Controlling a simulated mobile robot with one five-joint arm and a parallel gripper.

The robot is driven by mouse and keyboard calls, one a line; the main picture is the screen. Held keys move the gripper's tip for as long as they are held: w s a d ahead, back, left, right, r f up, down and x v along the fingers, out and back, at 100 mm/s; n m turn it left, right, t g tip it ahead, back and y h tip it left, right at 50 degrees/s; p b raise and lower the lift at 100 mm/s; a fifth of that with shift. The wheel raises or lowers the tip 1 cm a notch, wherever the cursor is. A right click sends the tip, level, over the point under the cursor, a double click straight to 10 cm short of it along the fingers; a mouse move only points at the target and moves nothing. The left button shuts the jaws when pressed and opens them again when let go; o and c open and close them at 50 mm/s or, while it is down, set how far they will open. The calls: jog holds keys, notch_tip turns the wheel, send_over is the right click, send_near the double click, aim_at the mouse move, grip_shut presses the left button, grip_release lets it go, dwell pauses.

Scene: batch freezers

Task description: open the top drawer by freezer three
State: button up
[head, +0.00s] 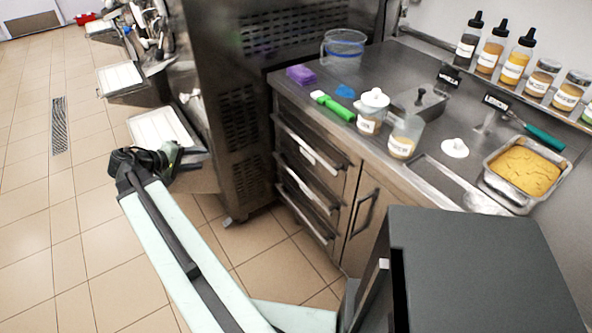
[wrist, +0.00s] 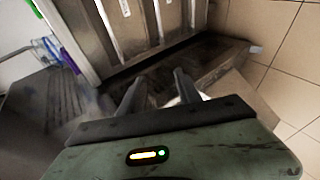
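A steel counter cabinet holds a stack of three drawers with bar handles. The top drawer (head: 312,141) is closed, with a pale label on its front. My gripper (head: 150,158) is left of the drawers in the head view, apart from them and in front of the freezer's lower part. In the wrist view my gripper (wrist: 158,88) shows two dark fingers spread apart with nothing clearly between them. A batch freezer (head: 235,80) stands just left of the cabinet. Its number cannot be read.
The counter (head: 400,70) carries tubs, a green-handled brush, a purple sponge and a pan of yellow food (head: 522,170). More freezers with white trays (head: 160,127) line the left. A dark box-shaped body (head: 480,265) fills the lower right. The tiled floor (head: 50,220) at left is clear.

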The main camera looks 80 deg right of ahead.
jog(key=s+d+f+m+g+h+b, duration=0.15)
jog(key=s+d+f+g+b, duration=0.3)
jog(key=s+d+b, duration=0.65)
jog(key=m+g+b, duration=0.1)
jog(key=g+b, duration=0.1)
jog(key=g, duration=0.1)
send_near(298, 142)
jog(key=x, duration=0.3)
jog(key=shift+h, duration=0.25)
jog(key=x, duration=0.7)
jog(key=shift+s+d, duration=0.2)
jog(key=shift+s, duration=0.05)
grip_shut()
